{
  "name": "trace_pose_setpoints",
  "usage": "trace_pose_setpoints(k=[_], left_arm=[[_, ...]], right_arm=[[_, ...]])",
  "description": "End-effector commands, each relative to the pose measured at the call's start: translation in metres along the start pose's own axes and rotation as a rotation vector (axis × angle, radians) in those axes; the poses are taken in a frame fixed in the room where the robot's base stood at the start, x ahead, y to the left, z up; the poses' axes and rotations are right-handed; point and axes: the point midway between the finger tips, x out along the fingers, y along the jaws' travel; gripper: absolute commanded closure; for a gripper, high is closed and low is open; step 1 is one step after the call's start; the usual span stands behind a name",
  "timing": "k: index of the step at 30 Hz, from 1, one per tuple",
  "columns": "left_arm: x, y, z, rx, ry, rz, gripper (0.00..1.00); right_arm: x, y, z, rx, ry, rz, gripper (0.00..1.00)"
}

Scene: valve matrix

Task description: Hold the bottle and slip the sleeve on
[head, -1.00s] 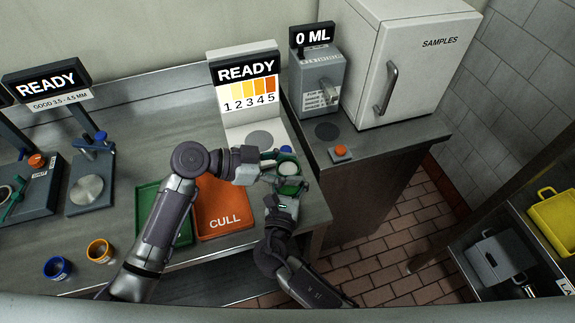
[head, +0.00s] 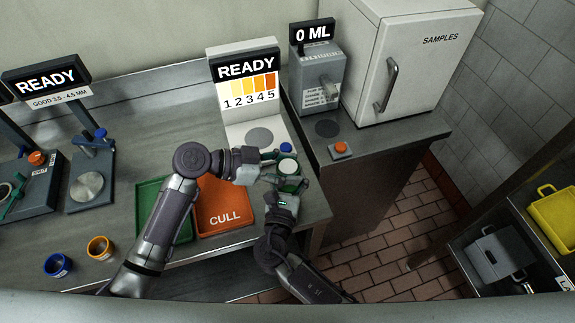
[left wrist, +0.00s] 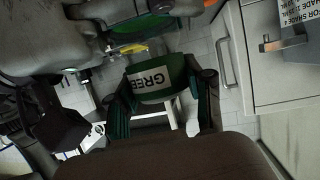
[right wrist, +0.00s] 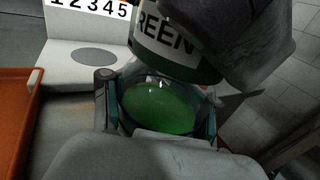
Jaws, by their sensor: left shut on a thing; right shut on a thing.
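The green sleeve (left wrist: 165,80) with a white GREEN label shows between my left gripper's teal fingers (left wrist: 163,105) in the left wrist view. That gripper is shut on it. My right gripper (right wrist: 158,112) is shut on a clear bottle (right wrist: 160,105) with green in it. In the right wrist view the sleeve (right wrist: 168,42) sits just beyond the bottle, roughly in line with it. In the head view both grippers, left (head: 270,168) and right (head: 284,200), meet at a round white top (head: 288,165). I cannot tell whether the sleeve surrounds any of the bottle.
The orange CULL tray (head: 222,205) and a green tray (head: 150,225) lie under my left arm. The READY colour stand (head: 243,90) is behind the grippers. A grey dispenser (head: 318,85) and a white SAMPLES fridge (head: 410,60) stand to the right.

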Motion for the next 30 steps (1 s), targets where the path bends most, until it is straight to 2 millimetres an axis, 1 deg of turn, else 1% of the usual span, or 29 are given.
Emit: trace_pose_setpoints(k=[10,11,15,16,25,28,30], left_arm=[[0.001,0.0,0.002,0.0,-0.001,0.0,0.62],[0.001,0.0,0.002,-0.001,-0.001,0.0,0.45],[0.001,0.0,0.002,0.0,-0.001,0.0,0.22],[0.001,0.0,0.002,0.0,-0.001,0.0,0.19],[-0.001,0.0,0.002,0.0,-0.001,0.0,0.19],[-0.009,0.0,0.003,0.0,-0.002,-0.002,0.19],[-0.019,-0.001,0.003,0.001,-0.003,-0.002,0.19]], right_arm=[[0.0,0.0,-0.001,-0.001,0.002,0.0,0.93],[0.0,0.0,-0.001,-0.001,0.002,0.0,0.93],[0.0,0.0,-0.001,-0.001,0.002,0.0,0.93],[0.0,0.0,-0.001,-0.001,0.002,0.0,0.93],[0.0,0.0,-0.001,-0.001,0.002,0.0,0.93],[0.0,0.0,-0.001,-0.001,0.002,0.0,0.93],[0.0,-0.001,-0.001,-0.001,0.002,-0.001,0.93]])
